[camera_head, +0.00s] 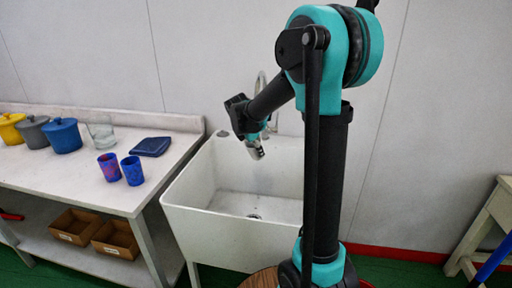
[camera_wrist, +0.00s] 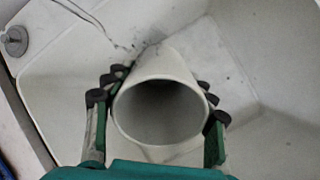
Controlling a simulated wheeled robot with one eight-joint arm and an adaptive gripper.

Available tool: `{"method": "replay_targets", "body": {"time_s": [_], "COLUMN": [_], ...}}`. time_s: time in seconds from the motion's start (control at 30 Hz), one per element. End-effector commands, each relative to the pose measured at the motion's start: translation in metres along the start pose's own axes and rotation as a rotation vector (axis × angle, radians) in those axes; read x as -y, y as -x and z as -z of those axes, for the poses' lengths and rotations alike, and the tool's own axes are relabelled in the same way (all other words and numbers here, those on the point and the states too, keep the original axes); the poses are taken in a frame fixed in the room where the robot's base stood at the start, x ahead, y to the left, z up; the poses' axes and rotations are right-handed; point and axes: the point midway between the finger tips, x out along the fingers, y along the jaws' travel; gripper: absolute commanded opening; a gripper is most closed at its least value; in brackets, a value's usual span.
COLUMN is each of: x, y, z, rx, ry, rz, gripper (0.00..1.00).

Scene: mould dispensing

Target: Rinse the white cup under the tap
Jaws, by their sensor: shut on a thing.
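The white cup (camera_wrist: 158,142) is in my gripper, with its open mouth facing the wrist camera. My gripper (camera_wrist: 160,97) is shut on the cup, with its fingers on both sides of it. In the head view, my gripper (camera_head: 256,149) is over the white sink (camera_head: 188,187), near its back; the cup is hard to make out there. The tap (camera_head: 262,84) is a thin curved metal pipe behind my arm, partly hidden by it. Thin streaks show beside the cup in the wrist view; I cannot tell whether they are water.
Left of the sink is a table (camera_head: 70,178) with yellow, grey and blue lidded pots (camera_head: 62,136), a clear glass container (camera_head: 101,133), two blue-and-red cups (camera_head: 132,171) and a folded dark blue cloth (camera_head: 152,146). Cardboard boxes (camera_head: 116,240) are on its lower shelf. A wooden stand (camera_head: 485,225) is at right.

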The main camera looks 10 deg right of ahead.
Motion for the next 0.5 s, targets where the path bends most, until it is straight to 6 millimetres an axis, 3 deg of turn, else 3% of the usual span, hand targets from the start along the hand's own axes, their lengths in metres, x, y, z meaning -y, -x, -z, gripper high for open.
{"method": "replay_targets", "body": {"time_s": [0.5], "x": [0.016], "y": [0.018], "z": [0.03], "rx": [0.0], "ry": [0.001], "rz": [-0.001], "gripper": [0.31]}}
